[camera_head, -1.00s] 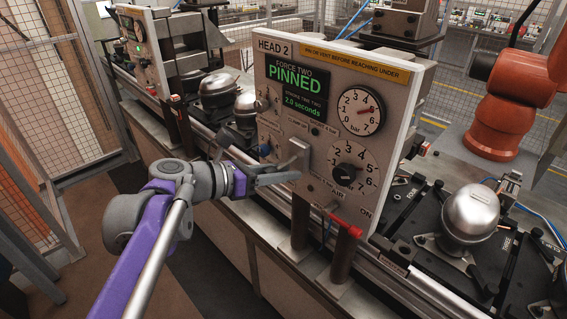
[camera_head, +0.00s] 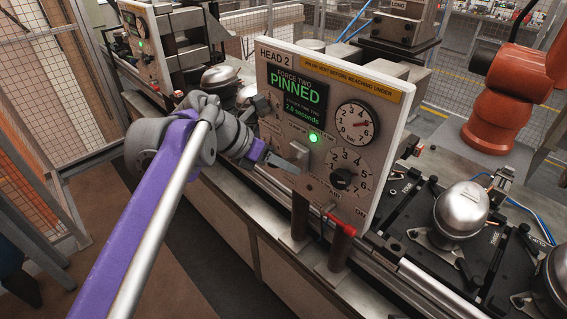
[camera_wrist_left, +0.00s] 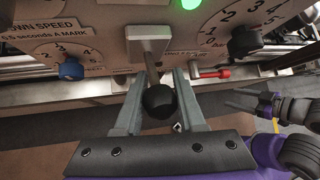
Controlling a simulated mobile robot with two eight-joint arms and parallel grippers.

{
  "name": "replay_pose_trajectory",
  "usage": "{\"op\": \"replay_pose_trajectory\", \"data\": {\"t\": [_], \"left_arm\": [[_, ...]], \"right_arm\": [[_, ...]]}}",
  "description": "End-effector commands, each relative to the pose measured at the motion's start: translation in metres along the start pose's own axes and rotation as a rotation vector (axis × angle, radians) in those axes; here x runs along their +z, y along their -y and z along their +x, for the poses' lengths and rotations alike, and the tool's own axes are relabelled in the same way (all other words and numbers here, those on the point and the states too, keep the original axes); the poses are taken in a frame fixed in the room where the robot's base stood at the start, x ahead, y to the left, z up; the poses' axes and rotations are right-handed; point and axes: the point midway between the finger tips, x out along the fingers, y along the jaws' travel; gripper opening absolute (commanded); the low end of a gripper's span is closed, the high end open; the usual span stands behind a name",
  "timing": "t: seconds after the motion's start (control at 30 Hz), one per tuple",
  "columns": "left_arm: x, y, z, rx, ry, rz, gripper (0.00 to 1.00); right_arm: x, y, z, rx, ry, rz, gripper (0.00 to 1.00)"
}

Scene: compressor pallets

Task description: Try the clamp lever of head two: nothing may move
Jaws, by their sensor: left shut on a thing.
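The head two panel (camera_head: 375,185) stands upright in the head view, with its screen (camera_head: 297,92) reading PINNED. The clamp lever shows in the left wrist view as a short stem with a black ball knob (camera_wrist_left: 160,101) below a grey block (camera_wrist_left: 148,45). My left gripper (camera_wrist_left: 160,112) is shut on the knob, one finger at each side. In the head view my left gripper (camera_head: 277,161) reaches the panel's lower left and hides the knob. A green lamp (camera_head: 313,138) is lit above the lever. My right gripper (camera_wrist_left: 250,101) is open and empty in the left wrist view.
A gauge (camera_head: 356,124) and a black dial knob (camera_head: 341,179) are on the panel. A red handle (camera_head: 340,225) sticks out below it. Steel domes (camera_head: 461,209) stand on black fixtures at right. An orange robot arm (camera_head: 497,115) stands behind.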

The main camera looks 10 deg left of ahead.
Motion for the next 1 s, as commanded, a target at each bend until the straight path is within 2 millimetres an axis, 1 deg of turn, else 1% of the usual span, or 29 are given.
{"op": "replay_pose_trajectory", "data": {"t": [0.33, 0.37, 0.5, 0.83, 0.93, 1.0], "left_arm": [[0.001, 0.000, 0.000, 0.001, 0.001, -0.002, 0.00], [0.001, 0.000, 0.000, 0.001, 0.001, -0.002, 0.43], [0.001, 0.000, 0.000, 0.000, 0.001, -0.001, 0.68], [0.000, 0.000, -0.002, 0.001, 0.000, -0.001, 0.69], [0.000, -0.001, -0.011, 0.002, 0.000, -0.002, 0.69], [0.000, -0.001, -0.022, 0.002, -0.001, -0.003, 0.69]], "right_arm": [[0.000, 0.000, 0.000, 0.000, 0.000, 0.000, 0.72], [0.000, 0.000, 0.000, 0.000, 0.000, 0.000, 0.72], [0.000, 0.000, 0.000, 0.000, 0.000, 0.000, 0.72], [0.000, 0.000, 0.000, 0.000, 0.000, 0.000, 0.72], [0.000, 0.000, 0.000, 0.000, 0.000, 0.000, 0.72], [0.000, 0.000, 0.000, 0.000, 0.000, 0.000, 0.72]]}}
